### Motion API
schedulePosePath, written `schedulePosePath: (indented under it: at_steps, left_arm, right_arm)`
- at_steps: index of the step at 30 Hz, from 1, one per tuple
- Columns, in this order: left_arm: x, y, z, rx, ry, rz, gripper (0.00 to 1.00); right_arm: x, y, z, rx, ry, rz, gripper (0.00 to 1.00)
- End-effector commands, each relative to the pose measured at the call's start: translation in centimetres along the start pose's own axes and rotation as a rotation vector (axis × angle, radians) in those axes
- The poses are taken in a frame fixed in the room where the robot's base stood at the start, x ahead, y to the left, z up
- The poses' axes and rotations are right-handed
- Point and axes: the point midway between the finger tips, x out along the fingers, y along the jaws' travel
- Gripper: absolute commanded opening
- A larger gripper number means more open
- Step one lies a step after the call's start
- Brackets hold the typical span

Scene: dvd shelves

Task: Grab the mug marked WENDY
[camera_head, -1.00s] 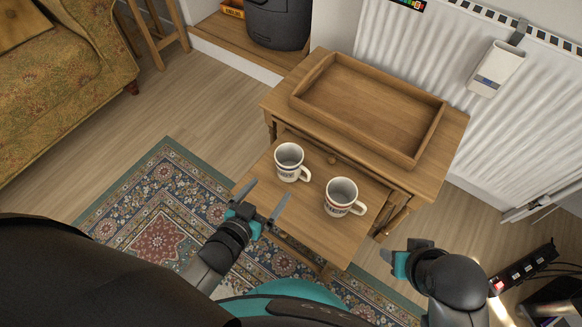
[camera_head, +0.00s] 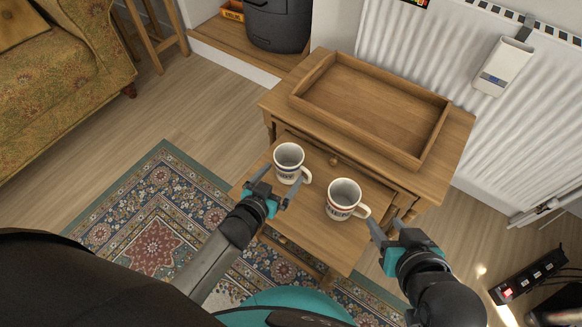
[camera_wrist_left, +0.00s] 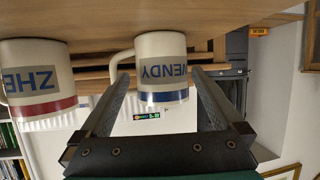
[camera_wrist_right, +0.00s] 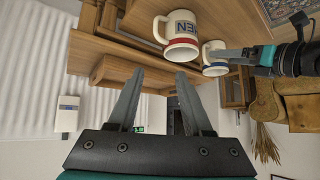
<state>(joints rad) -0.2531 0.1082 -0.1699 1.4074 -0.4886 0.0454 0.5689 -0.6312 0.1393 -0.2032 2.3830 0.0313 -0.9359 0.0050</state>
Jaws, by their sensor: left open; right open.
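The WENDY mug (camera_head: 287,157) is white with a blue band and stands upright on the low pull-out wooden surface (camera_head: 322,242). The left wrist view shows it upside down, its lettering legible (camera_wrist_left: 160,70). My left gripper (camera_head: 280,181) is open just in front of this mug, one finger towards each side, not closed on it. A second white mug (camera_head: 344,196) with a red band stands to its right; in the left wrist view its visible letters read ZHE (camera_wrist_left: 36,80). My right gripper (camera_head: 384,228) is open and empty, right of the second mug.
A wooden tray (camera_head: 428,136) lies on the higher tabletop (camera_head: 447,150) behind the mugs. A white radiator (camera_head: 400,50) stands behind that. A power strip (camera_head: 530,275) lies on the floor at the right, and a patterned sofa (camera_head: 70,55) is at the left.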

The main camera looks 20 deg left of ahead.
Motion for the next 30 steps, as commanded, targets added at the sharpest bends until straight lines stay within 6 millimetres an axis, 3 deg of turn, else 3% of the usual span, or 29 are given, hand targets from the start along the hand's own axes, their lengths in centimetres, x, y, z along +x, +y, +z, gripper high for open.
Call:
schedulePosePath:
  at_steps: [16,30]
  left_arm:
    - [2.0,-0.2,0.2,0.002,0.000,0.000,1.00]
    - [4.3,-0.2,0.2,0.002,0.001,-0.001,1.00]
  right_arm:
    - [1.2,-2.4,-1.4,0.016,0.222,-0.065,0.50]
    - [0.8,-4.7,-2.8,0.059,0.482,-0.130,0.50]
